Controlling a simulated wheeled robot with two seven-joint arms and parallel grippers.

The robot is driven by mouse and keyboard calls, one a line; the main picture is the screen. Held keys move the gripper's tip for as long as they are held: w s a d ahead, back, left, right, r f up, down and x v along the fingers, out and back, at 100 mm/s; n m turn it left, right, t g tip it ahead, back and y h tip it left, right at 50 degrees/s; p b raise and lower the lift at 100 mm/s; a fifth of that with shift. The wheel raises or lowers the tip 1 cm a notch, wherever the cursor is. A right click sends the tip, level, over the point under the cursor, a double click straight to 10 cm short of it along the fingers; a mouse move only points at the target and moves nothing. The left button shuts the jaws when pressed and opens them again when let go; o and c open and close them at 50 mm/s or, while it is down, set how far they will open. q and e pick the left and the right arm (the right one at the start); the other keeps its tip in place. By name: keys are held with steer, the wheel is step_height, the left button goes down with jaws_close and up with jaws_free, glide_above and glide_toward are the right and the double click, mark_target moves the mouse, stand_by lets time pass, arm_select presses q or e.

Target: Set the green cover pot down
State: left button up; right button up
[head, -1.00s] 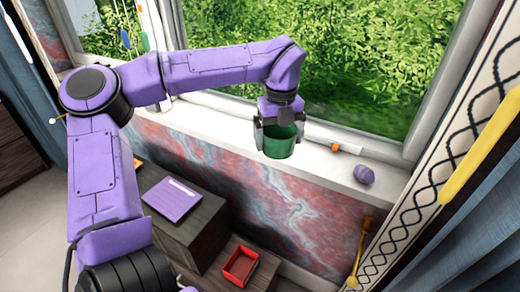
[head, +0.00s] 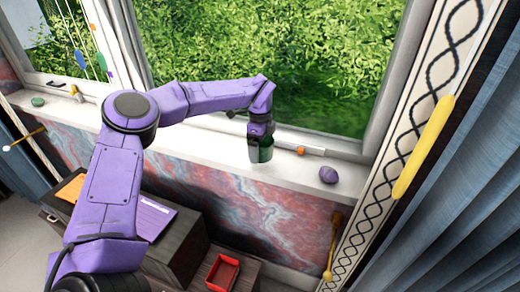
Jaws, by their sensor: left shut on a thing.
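The green cover pot (head: 264,155) is at the white window sill (head: 215,158), upright. My left gripper (head: 262,146) is above the pot with its fingers at the rim, shut on it. The gripper hides the upper part of the pot. Whether the pot's base touches the sill I cannot tell. My right gripper is not in view.
A purple stone-like object (head: 328,175) lies on the sill to the right. A white tool with an orange part (head: 301,151) lies behind it. A red tray (head: 223,273) and a purple folder (head: 150,218) are below. Bare sill lies left of the pot.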

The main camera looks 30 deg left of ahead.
arm_select(q)
steer(key=f, duration=0.4)
steer(key=shift+w+p, duration=0.35)
steer(key=shift+p, duration=0.05)
steer(key=shift+s+f, duration=0.1)
steer(key=o, duration=0.7)
steer(key=shift+b, duration=0.3)
steer(key=shift+o, duration=0.2)
steer(key=shift+r, duration=0.5)
step_height(320, 180, up, 12)
steer(key=b, duration=0.1)
steer(key=shift+f+b, duration=0.25)
steer(key=shift+b, duration=0.15)
